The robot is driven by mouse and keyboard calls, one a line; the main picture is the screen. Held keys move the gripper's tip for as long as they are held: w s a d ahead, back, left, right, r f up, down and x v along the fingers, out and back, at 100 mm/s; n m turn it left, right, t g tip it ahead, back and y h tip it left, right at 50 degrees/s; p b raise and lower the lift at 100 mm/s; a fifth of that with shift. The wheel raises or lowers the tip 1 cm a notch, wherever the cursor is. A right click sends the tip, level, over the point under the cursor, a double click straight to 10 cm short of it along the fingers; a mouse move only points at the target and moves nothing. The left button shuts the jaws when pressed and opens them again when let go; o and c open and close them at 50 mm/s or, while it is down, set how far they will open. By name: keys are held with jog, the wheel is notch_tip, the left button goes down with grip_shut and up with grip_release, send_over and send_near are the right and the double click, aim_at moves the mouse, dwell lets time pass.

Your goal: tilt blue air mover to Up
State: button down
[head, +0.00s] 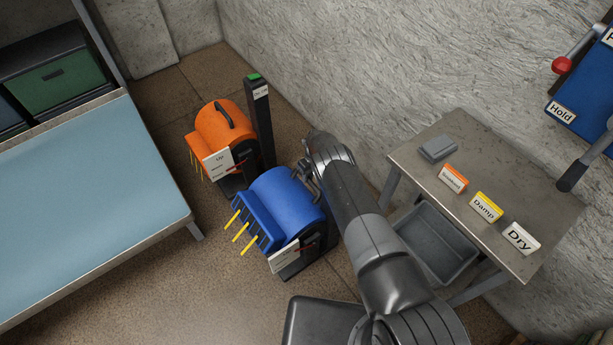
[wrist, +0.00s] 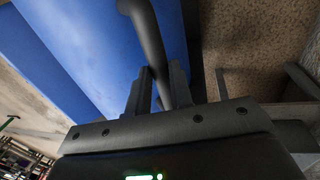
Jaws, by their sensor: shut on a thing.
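The blue air mover (head: 288,199) stands on the brown floor at the middle of the head view. Yellow strips stick out of its front, and a white label plate (head: 284,258) with a red pointer is on its near side. Its blue housing (wrist: 95,45) fills the upper left of the wrist view. My gripper (wrist: 160,88) is at the housing's right side, shut on the dark curved handle (wrist: 147,35) of the blue air mover. In the head view my arm partly hides the handle and the fingertips. The label's words are too small to read there.
An orange air mover (head: 219,125) stands behind the blue one, beside a dark post (head: 261,120). A table (head: 420,165) with Damp and Dry signs is at the right, over a grey bin (head: 436,245). A light-blue bench (head: 80,190) is at the left.

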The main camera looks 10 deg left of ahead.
jog(key=shift+d, duration=0.1)
jog(key=c, duration=1.3)
grip_release()
notch_tip(320, 180, up, 10)
jog(key=w+d, duration=0.1)
jog(key=shift+w+d+r, duration=0.2)
jog(key=shift+r, duration=0.05)
jog(key=shift+r, duration=0.1)
